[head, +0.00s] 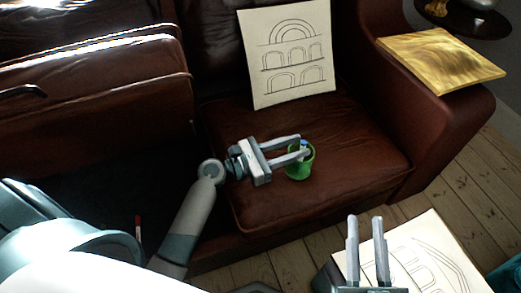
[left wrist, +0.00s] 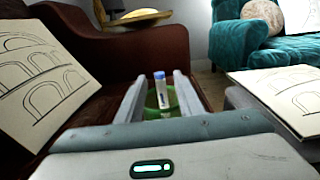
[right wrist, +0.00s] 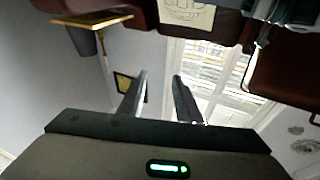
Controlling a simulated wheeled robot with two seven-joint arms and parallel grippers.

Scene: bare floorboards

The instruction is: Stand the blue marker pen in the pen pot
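The blue marker pen (left wrist: 161,90), with a blue top end and a pale body, stands nearly upright in the green pen pot (head: 300,170). Its blue end also shows in the head view (head: 304,142). The pot sits on the brown sofa seat, and its rim and inside show partly between the fingers in the left wrist view (left wrist: 153,99). My left gripper (head: 303,145) is open, with its fingers on either side of the pen at the pot's top and a gap visible beside the pen. My right gripper (head: 366,218) is open and empty, away from the pot.
A drawing of arches (head: 289,50) leans on the sofa back behind the pot. Another drawing (head: 425,255) lies low at the right, near my right gripper. A yellow board (head: 440,58) lies on the right armrest. The seat right of the pot is clear.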

